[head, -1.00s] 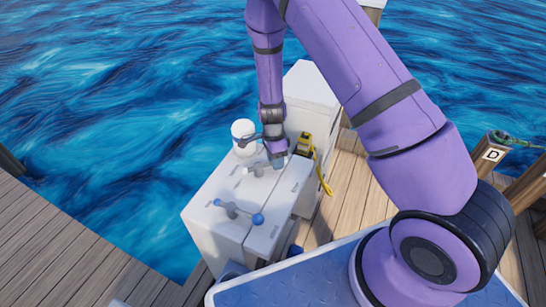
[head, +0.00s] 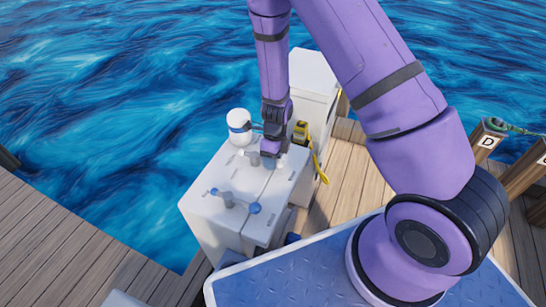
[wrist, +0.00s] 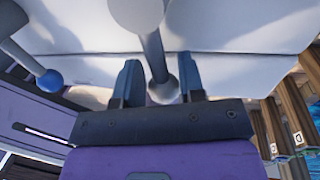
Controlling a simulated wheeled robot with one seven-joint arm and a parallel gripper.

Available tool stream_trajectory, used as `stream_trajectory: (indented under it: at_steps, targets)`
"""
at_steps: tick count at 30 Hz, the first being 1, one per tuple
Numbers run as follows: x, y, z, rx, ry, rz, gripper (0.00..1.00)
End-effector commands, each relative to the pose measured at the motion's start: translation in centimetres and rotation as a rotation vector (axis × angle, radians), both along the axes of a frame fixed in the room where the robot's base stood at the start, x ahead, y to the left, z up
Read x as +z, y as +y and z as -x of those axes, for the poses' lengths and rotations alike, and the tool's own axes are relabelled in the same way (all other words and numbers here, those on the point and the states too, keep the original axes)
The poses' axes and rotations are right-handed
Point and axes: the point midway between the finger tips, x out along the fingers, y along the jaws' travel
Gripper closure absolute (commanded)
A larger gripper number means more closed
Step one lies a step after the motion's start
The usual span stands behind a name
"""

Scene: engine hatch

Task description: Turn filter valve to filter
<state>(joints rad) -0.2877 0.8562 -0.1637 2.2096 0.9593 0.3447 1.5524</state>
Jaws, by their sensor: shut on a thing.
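A white console box (head: 215,218) bears two valves on its top. The near valve has a grey lever with a blue ball end (head: 254,208). The far valve (head: 253,158) has a grey lever and is partly hidden by my gripper (head: 270,160); labels are too small to read. In the wrist view my gripper (wrist: 159,82) has its two blue fingers on either side of the far valve's lever (wrist: 155,58), near its round end, and is shut on it. The near valve's blue ball (wrist: 50,82) shows at the left there.
A white canister with a blue band (head: 239,126) stands beside the far valve. A yellow device (head: 301,131) with a yellow strap is right of my gripper. A taller white block (head: 315,80) rises behind. Wooden decking and water surround the box.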

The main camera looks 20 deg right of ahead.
Motion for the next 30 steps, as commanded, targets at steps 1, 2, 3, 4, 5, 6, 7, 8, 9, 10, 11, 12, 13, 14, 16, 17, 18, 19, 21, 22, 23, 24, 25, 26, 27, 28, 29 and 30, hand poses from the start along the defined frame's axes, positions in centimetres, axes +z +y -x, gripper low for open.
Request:
stream_trajectory:
  at_steps: [1,2,3,4,5,6,7,8,9,10,11,12,13,14,16,17,18,19,21,22,23,24,25,26,27,28,29,30]
  targets:
    - [0.01,0.08,0.11,-0.011,0.001,-0.001,1.00]
    - [0.00,0.10,0.15,-0.017,0.001,0.000,1.00]
    - [0.00,0.12,0.18,-0.025,0.001,-0.001,1.00]
    - [0.00,0.14,0.21,-0.030,0.001,-0.001,1.00]
    - [0.00,0.15,0.22,-0.035,0.001,0.000,1.00]
    - [0.00,0.17,0.23,-0.039,0.001,0.000,1.00]
    - [0.00,0.19,0.24,-0.041,0.001,-0.001,1.00]
    - [-0.01,0.20,0.25,-0.043,0.001,0.000,1.00]
    - [0.00,0.20,0.27,-0.045,0.001,0.000,1.00]
    - [-0.01,0.21,0.28,-0.046,0.002,-0.001,1.00]
    - [-0.01,0.22,0.29,-0.046,0.002,-0.001,1.00]
    - [-0.01,0.22,0.30,-0.046,0.002,-0.001,1.00]
    - [-0.01,0.22,0.30,-0.046,0.002,-0.001,1.00]
    - [-0.02,0.23,0.30,-0.046,0.002,-0.001,1.00]
    - [-0.01,0.24,0.31,-0.045,0.003,-0.002,1.00]
    - [-0.01,0.25,0.32,-0.045,0.003,-0.002,1.00]
    - [-0.02,0.25,0.33,-0.045,0.003,-0.002,1.00]
    - [-0.02,0.25,0.33,-0.045,0.003,-0.002,0.61]
    - [-0.02,0.25,0.32,-0.045,0.003,-0.002,0.45]
    - [-0.01,0.24,0.31,-0.045,0.002,-0.001,0.40]
    - [-0.02,0.23,0.30,-0.044,0.002,-0.001,0.40]
    - [-0.02,0.23,0.29,-0.044,0.002,-0.001,0.40]
    - [-0.01,0.22,0.27,-0.044,0.002,-0.001,0.40]
    - [-0.01,0.23,0.27,-0.044,0.001,0.000,0.40]
    - [-0.01,0.22,0.26,-0.044,0.001,0.000,0.40]
    - [-0.01,0.21,0.25,-0.044,0.001,0.000,0.40]
    - [-0.01,0.21,0.24,-0.044,0.001,0.000,0.40]
    - [0.04,0.20,0.22,-0.044,0.001,0.000,0.40]
